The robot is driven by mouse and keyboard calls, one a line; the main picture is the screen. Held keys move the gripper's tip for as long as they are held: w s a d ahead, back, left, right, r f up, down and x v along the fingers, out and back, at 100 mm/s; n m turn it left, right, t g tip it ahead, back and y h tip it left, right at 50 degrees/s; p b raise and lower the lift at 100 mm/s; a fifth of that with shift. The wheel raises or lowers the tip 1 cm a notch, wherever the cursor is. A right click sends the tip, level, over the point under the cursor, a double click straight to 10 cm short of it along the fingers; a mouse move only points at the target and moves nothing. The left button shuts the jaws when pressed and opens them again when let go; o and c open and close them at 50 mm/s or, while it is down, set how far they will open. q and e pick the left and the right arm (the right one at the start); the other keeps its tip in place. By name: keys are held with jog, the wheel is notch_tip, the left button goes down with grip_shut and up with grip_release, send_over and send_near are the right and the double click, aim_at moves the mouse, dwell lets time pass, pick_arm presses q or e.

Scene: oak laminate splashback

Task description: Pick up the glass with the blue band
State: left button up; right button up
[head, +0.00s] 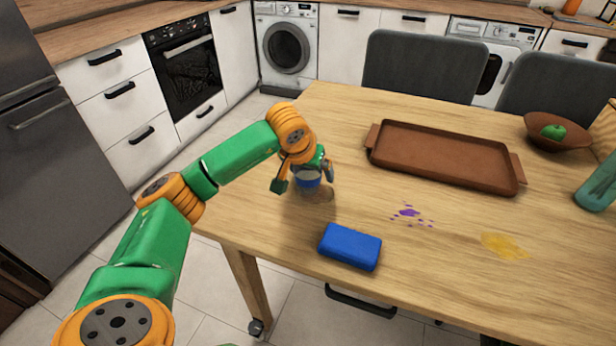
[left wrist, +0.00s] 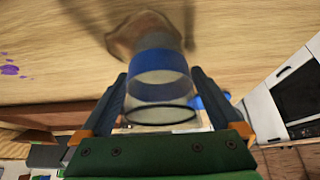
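The glass with the blue band (head: 308,182) is at the near left part of the wooden table, partly hidden by my left gripper (head: 304,179). In the left wrist view the clear glass and its blue band (left wrist: 158,68) show between the two fingers of my left gripper (left wrist: 160,78). The fingers are apart, one on each side of the glass, with a narrow gap visible beside it. The glass looks upright, with its rim towards the palm. My right gripper is in neither view.
A blue sponge-like block (head: 350,246) lies close to the glass. A brown tray (head: 445,157), a bowl (head: 566,139) with a green apple (head: 553,132) and a teal bottle (head: 597,186) stand farther right. Purple (head: 409,212) and yellow (head: 504,246) stains mark the table.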

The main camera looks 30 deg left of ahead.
pick_arm(q)
jog(key=c, duration=1.3)
